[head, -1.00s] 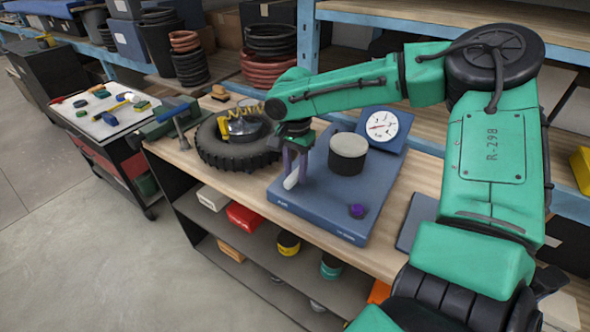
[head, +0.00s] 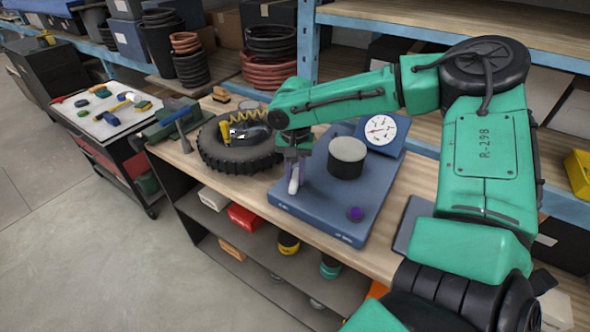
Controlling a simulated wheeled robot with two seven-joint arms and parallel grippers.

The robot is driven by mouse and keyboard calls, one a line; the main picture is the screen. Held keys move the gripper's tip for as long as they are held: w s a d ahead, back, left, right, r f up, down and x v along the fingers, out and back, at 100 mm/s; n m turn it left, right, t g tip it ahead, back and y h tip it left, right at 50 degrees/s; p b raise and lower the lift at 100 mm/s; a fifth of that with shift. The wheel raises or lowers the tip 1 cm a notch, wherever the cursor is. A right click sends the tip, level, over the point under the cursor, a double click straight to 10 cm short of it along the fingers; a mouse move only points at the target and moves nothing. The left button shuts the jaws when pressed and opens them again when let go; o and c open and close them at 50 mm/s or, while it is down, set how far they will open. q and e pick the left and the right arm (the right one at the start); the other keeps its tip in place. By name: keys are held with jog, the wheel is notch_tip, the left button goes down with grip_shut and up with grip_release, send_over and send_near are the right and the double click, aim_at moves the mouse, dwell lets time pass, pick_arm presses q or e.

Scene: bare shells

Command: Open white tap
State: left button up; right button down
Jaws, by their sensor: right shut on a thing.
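The white tap (head: 294,186) is a small white lever at the left edge of the blue base plate (head: 330,206). It points up and leans only slightly. My right gripper (head: 293,180) reaches down over it from above, and its fingers are shut on the tap. The fingers and wrist hide part of the tap and its mount. A round gauge (head: 381,130) with a white face stands at the back of the plate. My left gripper is not in view.
A black cylinder with a pale top (head: 347,157) and a purple knob (head: 355,214) sit on the plate. A tire (head: 238,153) lies left of the gripper on the wooden bench. A tool trolley (head: 105,118) stands further left. Blue-framed shelving runs behind.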

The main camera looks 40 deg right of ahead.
jog(key=n+p, duration=0.1)
jog(key=n, duration=0.2)
jog(key=shift+r, duration=0.15)
jog(key=n, duration=0.3)
jog(key=shift+n+p, duration=0.3)
jog(key=shift+p, duration=0.1)
jog(key=n, duration=0.3)
jog(key=shift+w+p, duration=0.1)
jog(key=shift+p, duration=0.2)
jog(key=shift+n, duration=1.9)
jog(key=c, duration=0.7)
grip_release()
